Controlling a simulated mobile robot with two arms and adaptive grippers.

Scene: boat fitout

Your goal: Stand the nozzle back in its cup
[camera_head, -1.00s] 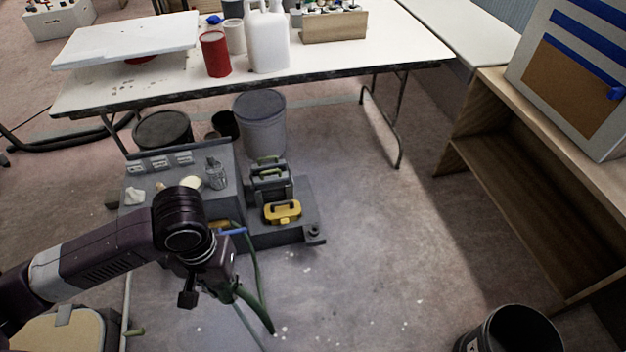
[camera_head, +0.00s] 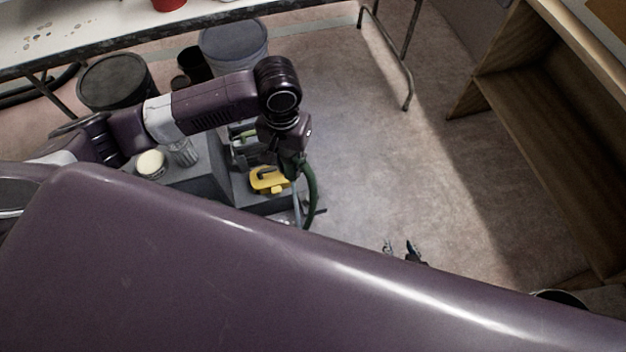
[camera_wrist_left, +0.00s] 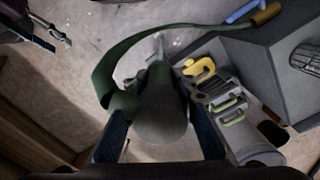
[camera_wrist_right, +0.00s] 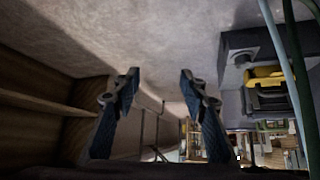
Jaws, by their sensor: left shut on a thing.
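My left gripper (camera_head: 297,165) is shut on a dark green, rounded nozzle (camera_wrist_left: 160,112); its two fingers flank the thick end in the left wrist view. A green hose (camera_head: 311,190) hangs from there beside a thin grey-blue wand (camera_head: 297,206), both also in the right wrist view. A small round cup-like fitting (camera_wrist_right: 240,57) sits on the dark base, left of the yellow case; whether it is the nozzle's cup I cannot tell. My right gripper (camera_head: 402,250) is open and empty above bare floor; its fingers are apart in the right wrist view (camera_wrist_right: 160,85).
The grey stepped stand (camera_head: 205,180) carries a yellow case (camera_head: 270,180), a cream-lidded jar (camera_head: 151,164) and a ribbed glass (camera_head: 184,152). A wooden shelf unit (camera_head: 550,140) stands right. My purple arm covers the lower head view. Floor between is clear.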

